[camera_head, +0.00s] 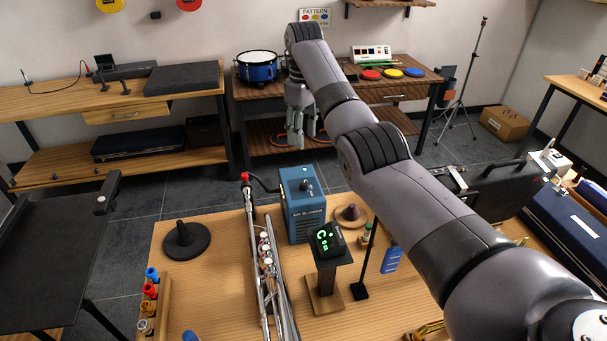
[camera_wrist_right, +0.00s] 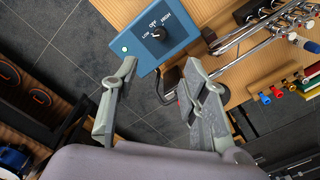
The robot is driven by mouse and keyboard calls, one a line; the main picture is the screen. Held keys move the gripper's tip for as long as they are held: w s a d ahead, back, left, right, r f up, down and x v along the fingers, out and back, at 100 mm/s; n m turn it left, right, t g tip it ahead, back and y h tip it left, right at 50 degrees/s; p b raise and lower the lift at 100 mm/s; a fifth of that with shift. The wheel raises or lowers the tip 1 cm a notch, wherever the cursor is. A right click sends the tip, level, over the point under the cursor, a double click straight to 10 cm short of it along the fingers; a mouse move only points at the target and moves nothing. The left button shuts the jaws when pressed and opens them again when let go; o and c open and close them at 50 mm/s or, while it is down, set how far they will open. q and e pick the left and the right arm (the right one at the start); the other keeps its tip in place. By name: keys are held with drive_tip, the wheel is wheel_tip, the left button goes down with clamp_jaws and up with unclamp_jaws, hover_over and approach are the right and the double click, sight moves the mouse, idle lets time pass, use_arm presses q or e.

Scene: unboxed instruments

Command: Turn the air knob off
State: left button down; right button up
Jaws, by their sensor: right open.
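The blue air blower (camera_head: 303,215) stands upright on the wooden table, with a dark knob (camera_head: 306,184) on its top panel. In the right wrist view the air blower (camera_wrist_right: 178,18) shows its panel with the words LOW, OFF and HIGH around the black knob (camera_wrist_right: 158,33). I cannot tell for certain which word the knob points to. A small green light (camera_wrist_right: 124,50) glows near the panel's corner. My right gripper (camera_head: 301,136) is open and empty, above and behind the blower in the head view. In the wrist view its fingers (camera_wrist_right: 160,75) are apart, short of the knob. My left gripper is out of view.
A silver trumpet-like instrument (camera_head: 267,265) lies left of the blower. A small stand with a green display (camera_head: 327,238) is in front. A black cone-shaped stand (camera_head: 186,240) is at the left. A blue drum (camera_head: 257,67) sits on the back bench.

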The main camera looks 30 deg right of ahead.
sight(304, 183)
wheel_tip(304, 183, down, 15)
drive_tip(key=shift+s+r+p, duration=0.1)
drive_tip(key=shift+r+p, duration=0.05)
drive_tip(key=shift+p, duration=0.8)
drive_tip(key=shift+f, duration=0.45)
drive_tip(key=shift+c, duration=0.7)
clamp_jaws()
